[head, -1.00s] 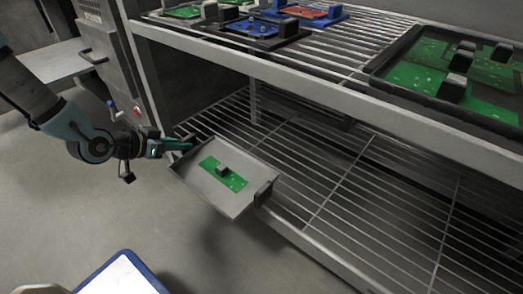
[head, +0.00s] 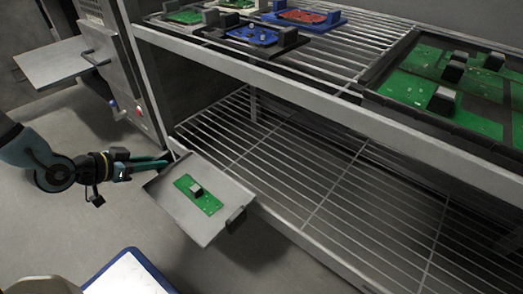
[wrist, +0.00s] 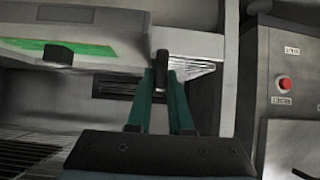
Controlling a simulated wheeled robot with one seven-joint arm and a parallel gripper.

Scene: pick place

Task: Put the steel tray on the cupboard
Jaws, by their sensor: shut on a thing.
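In the wrist view my gripper's fingers (wrist: 162,85) close around a dark handle (wrist: 161,62), and the tray (wrist: 125,45) spreads to the upper left. I cannot tell for sure which furniture is the cupboard.
A wire rack's lower shelf (head: 330,190) is bare. Its upper shelf holds coloured trays (head: 255,34) and a dark tray of green boards (head: 380,80). A grey machine (head: 115,85) with a red button stands left. A blue-edged white board (head: 125,272) is at the bottom.

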